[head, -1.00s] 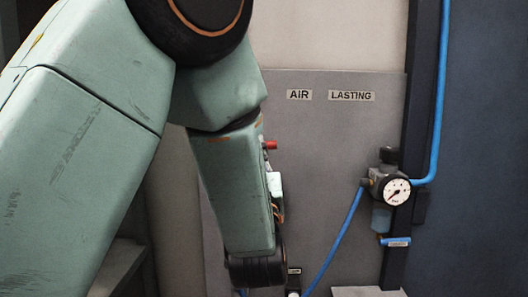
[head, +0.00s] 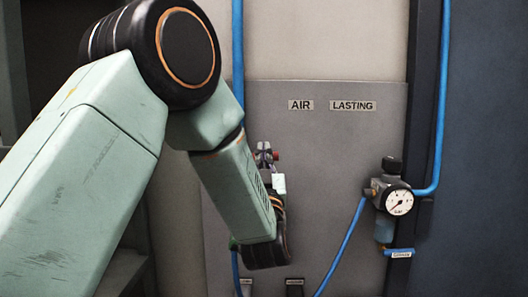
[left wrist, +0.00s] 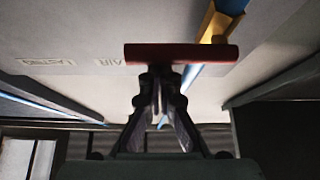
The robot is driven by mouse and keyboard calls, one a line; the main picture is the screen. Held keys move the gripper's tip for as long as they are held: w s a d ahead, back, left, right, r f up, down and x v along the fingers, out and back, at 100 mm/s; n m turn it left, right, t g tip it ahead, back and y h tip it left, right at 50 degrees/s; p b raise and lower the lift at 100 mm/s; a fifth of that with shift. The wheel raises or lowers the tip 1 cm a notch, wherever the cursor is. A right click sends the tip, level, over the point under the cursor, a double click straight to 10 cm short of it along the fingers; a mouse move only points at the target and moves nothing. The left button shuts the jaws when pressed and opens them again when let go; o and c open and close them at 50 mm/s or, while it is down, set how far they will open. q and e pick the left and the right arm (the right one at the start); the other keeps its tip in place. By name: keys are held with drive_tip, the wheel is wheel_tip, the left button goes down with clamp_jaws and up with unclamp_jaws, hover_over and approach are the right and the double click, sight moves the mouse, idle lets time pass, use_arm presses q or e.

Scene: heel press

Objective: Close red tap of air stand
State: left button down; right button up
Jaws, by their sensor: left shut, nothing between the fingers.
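The red tap handle (left wrist: 180,54) is a flat bar lying crosswise in the left wrist view, beside a yellow fitting (left wrist: 213,25) on the blue pipe. In the head view only a small red end of the handle (head: 276,156) shows beside my left gripper (head: 264,150). In the left wrist view my left gripper (left wrist: 158,75) has its fingers together and empty, with the tips right at the bar's edge. I cannot tell whether they touch it. My left forearm hides most of the tap in the head view. My right gripper is not in view.
The grey panel (head: 340,170) carries AIR (head: 300,105) and LASTING (head: 353,106) labels. A pressure gauge (head: 398,202) with a regulator and blue hoses is at the right. A blue pipe (head: 238,50) runs down behind my left arm.

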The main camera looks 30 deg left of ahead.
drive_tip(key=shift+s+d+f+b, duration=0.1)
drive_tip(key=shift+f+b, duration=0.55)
